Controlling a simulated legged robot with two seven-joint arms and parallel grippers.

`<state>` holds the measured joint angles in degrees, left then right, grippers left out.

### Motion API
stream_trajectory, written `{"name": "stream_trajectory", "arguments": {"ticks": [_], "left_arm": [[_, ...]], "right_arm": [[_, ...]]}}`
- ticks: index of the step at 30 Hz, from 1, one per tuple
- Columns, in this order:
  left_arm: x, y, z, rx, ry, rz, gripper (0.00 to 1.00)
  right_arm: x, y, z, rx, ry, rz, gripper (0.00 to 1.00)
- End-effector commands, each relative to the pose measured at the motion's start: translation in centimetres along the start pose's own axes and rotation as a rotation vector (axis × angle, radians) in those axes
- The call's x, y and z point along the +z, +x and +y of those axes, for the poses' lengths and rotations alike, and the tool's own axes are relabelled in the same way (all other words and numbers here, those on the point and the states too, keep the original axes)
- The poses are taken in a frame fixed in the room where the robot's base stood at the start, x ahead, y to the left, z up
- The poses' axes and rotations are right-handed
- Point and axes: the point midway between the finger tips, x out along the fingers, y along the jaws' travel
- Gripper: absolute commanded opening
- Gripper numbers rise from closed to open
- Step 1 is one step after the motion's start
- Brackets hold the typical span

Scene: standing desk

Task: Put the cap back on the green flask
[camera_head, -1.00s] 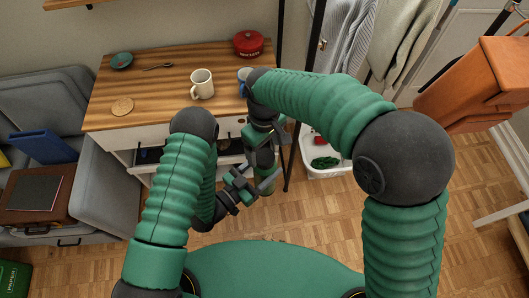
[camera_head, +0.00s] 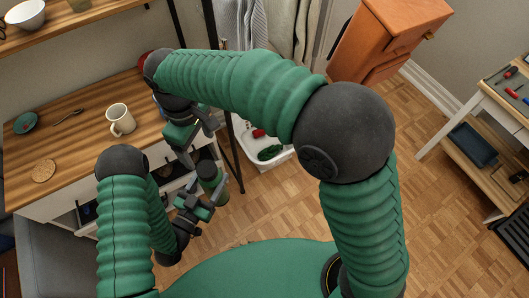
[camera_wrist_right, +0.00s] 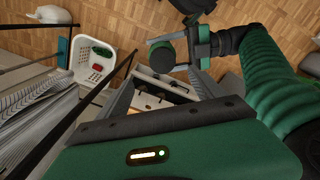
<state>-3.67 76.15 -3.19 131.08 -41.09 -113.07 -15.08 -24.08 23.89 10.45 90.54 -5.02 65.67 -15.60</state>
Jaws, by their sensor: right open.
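The green flask (camera_head: 219,191) stands roughly upright off the floor at my left gripper (camera_head: 209,195). The left fingers appear shut around its body. Its dark upper end (camera_head: 207,169) faces up, and in the right wrist view this end (camera_wrist_right: 161,57) is a dark round face. That dark end may be the cap, but I cannot tell for sure. My right gripper (camera_head: 203,147) is open and empty, above and slightly left of the flask top, apart from it. In the right wrist view the flask lies beyond the right fingers. No separate cap shows.
Open drawers lie just behind the grippers. A white basket (camera_head: 269,150) stands on the floor behind.

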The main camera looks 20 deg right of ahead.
Motion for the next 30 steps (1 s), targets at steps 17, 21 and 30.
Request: {"name": "stream_trajectory", "arguments": {"ticks": [17, 21, 30], "left_arm": [[-0.1, 0.0, 0.0, 0.000, 0.000, 0.003, 0.00], [-0.1, 0.1, -0.1, 0.000, 0.000, 0.003, 0.00], [-0.2, 0.1, 0.0, 0.000, 0.000, 0.006, 0.00]], "right_arm": [[23.2, 9.1, 7.7, 0.091, 0.834, 0.194, 0.78], [24.8, 9.7, 7.4, 0.099, 0.894, 0.210, 0.78], [24.9, 9.7, 7.4, 0.099, 0.894, 0.211, 0.78]]}}
